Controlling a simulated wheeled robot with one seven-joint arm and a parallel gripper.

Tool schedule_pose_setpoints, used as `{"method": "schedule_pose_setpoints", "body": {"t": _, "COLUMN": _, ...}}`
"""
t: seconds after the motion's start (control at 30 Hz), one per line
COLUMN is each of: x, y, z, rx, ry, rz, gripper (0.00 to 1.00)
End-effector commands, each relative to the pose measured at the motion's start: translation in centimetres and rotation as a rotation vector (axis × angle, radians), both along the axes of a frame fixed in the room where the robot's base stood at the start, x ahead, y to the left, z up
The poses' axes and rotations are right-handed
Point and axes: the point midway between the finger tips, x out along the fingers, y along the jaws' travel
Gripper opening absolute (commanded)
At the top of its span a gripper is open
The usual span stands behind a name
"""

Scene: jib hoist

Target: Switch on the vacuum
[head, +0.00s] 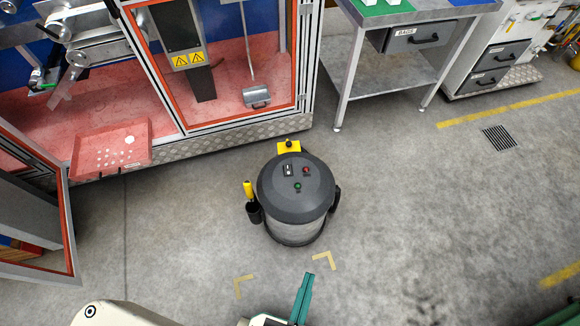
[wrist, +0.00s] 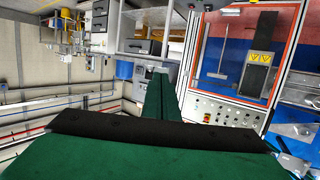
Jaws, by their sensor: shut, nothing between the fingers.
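The vacuum (head: 295,195) stands upright on the floor in the middle of the head view, a grey drum with a dark round lid. On the lid are a small black-and-white switch (head: 288,169), a red button or lamp (head: 306,170) and a green one (head: 297,187). Their on or off state is too small to tell. My gripper (head: 307,280) is at the bottom of the head view, below the vacuum in the picture and apart from it. Its green fingers (wrist: 158,92) are shut and empty in the wrist view, where I cannot make out the vacuum.
A framed machine enclosure (head: 235,135) stands behind the vacuum, with an open door (head: 70,235) at left. A yellow-handled tool (head: 248,188) sits at the vacuum's left side. A metal table (head: 385,70) stands at upper right. The floor to the right is clear.

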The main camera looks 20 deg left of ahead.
Motion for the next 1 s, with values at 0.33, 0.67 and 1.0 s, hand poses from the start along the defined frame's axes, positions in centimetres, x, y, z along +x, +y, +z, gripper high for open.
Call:
{"method": "schedule_pose_setpoints", "body": {"t": 0.33, "x": 2.3, "y": 0.3, "z": -3.7, "rx": -0.017, "ry": -0.026, "rz": 0.064, "gripper": 0.0}}
{"method": "schedule_pose_setpoints", "body": {"t": 0.67, "x": 11.3, "y": 1.8, "z": -13.1, "rx": -0.037, "ry": -0.081, "rz": 0.202, "gripper": 0.0}}
{"method": "schedule_pose_setpoints", "body": {"t": 1.0, "x": 23.5, "y": 6.9, "z": -19.8, "rx": -0.019, "ry": -0.113, "rz": 0.343, "gripper": 0.0}}
